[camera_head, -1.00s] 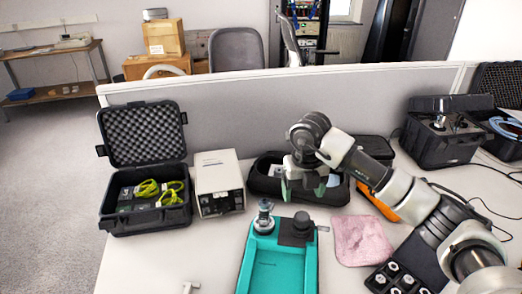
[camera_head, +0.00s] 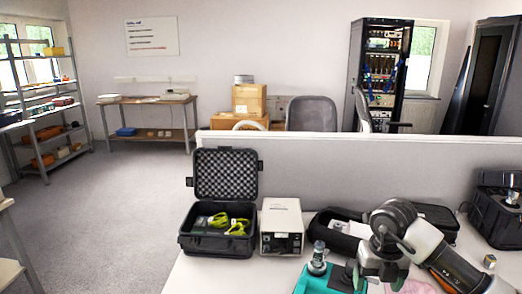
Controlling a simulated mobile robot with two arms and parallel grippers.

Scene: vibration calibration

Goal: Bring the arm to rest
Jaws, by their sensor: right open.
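My right arm comes in from the lower right over the desk. Its gripper (camera_head: 380,282) points down at the bottom edge, open, with nothing seen between its fingers. It is in front of the open black case (camera_head: 335,226) and over or beside the right part of the teal fixture (camera_head: 312,282). The fixture carries a metal cylinder (camera_head: 318,256) and a dark block, partly covered by the gripper. How far the fingertips are above the desk I cannot tell. My left gripper is out of view.
A foam-lined case (camera_head: 216,243) with yellow-green cables stands left of a white instrument box (camera_head: 281,229). A grey partition (camera_head: 310,165) runs behind. A small metal block (camera_head: 489,261) lies right of the arm; another black case (camera_head: 495,212) stands at far right. Floor at left is clear.

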